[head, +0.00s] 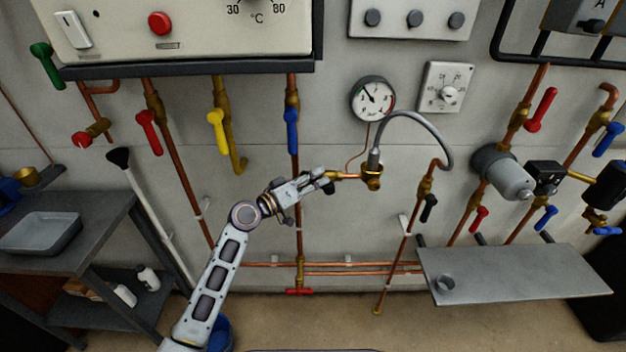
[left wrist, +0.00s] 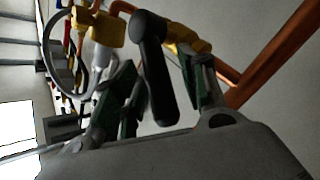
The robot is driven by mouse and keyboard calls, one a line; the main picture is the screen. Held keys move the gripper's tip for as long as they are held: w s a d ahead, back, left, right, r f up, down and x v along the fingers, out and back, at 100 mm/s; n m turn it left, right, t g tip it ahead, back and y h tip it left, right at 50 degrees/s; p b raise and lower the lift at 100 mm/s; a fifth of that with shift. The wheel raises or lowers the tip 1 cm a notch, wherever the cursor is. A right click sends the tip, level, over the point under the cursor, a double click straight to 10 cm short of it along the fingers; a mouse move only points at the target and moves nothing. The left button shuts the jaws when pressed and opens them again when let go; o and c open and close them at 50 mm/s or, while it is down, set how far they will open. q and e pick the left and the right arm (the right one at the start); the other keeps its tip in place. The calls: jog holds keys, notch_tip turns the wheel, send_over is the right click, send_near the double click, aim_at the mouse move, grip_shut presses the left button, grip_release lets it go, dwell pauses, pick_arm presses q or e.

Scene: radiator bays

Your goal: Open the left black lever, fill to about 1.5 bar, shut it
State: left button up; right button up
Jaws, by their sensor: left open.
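My left gripper (head: 318,184) is at the brass valve left of the hose fitting. In the left wrist view, its green-padded fingers (left wrist: 160,95) are open, with the left black lever (left wrist: 152,65) between them. A gap shows beside the lever. In the head view the gripper mostly hides this lever. The grey filling hose (head: 428,126) arches from a brass fitting (head: 372,176) to the pipe on the right. A second black lever (head: 428,208) hangs on that pipe. The round pressure gauge (head: 372,99) is above; its numbers are too small to read. My right gripper is out of view.
A blue lever (head: 292,130) hangs on the vertical pipe just above my left arm. A yellow lever (head: 216,131) and red lever (head: 149,132) are farther left. A grey shelf (head: 530,275) juts out at lower right, and a dark bench (head: 95,218) stands at left.

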pick_arm(q)
grip_shut()
jog(key=shift+r, duration=0.1)
dwell(0.4)
